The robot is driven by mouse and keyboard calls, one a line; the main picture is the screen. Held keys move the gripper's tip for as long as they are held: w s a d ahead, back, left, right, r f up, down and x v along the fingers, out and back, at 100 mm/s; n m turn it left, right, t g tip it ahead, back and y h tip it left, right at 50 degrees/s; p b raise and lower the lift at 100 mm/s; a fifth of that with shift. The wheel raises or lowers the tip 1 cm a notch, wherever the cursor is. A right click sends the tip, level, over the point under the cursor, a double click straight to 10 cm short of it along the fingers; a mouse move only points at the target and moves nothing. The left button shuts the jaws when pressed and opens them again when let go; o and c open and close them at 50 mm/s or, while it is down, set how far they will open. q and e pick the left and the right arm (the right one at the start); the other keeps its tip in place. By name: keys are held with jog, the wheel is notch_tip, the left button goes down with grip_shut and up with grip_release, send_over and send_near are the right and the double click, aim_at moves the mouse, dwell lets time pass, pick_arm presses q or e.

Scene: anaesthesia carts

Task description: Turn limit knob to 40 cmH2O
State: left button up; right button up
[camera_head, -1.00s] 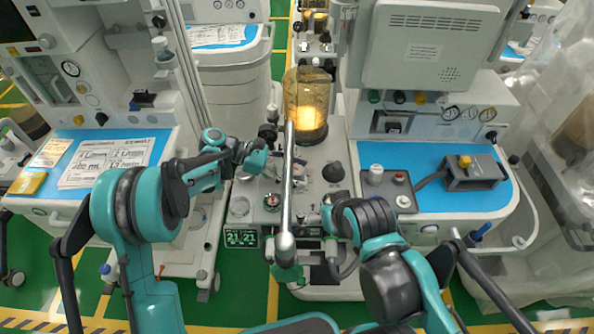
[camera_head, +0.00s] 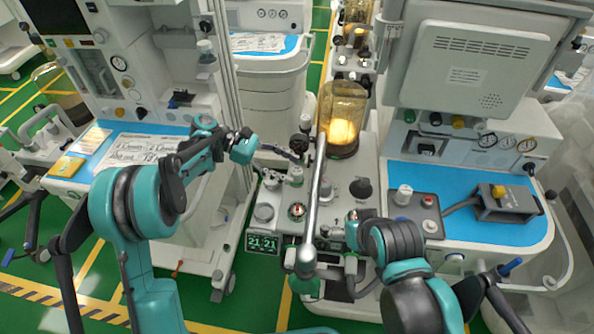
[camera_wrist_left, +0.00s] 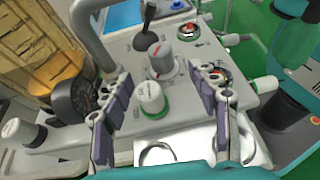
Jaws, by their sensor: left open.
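In the left wrist view, a white knob with a green base (camera_wrist_left: 152,98) stands on the grey panel between the finger pads. A grey knob with a red mark on its top (camera_wrist_left: 161,60) stands just behind it. I cannot read which is the limit knob or its setting. My left gripper (camera_wrist_left: 162,82) is open and empty, its fingers on either side of the white knob with gaps to it. In the head view the left gripper (camera_head: 289,168) reaches over the panel's left part, near the grey knob (camera_head: 328,188).
A black lever (camera_head: 360,188) and an amber canister (camera_head: 343,115) stand on the machine. A metal pole (camera_head: 315,195) crosses in front of the panel. A black round gauge (camera_wrist_left: 74,98) is close left of the left fingers. A red-marked dial (camera_head: 297,211) is at the panel's front.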

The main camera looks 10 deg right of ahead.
aim_at(324, 182)
dwell(0.3)
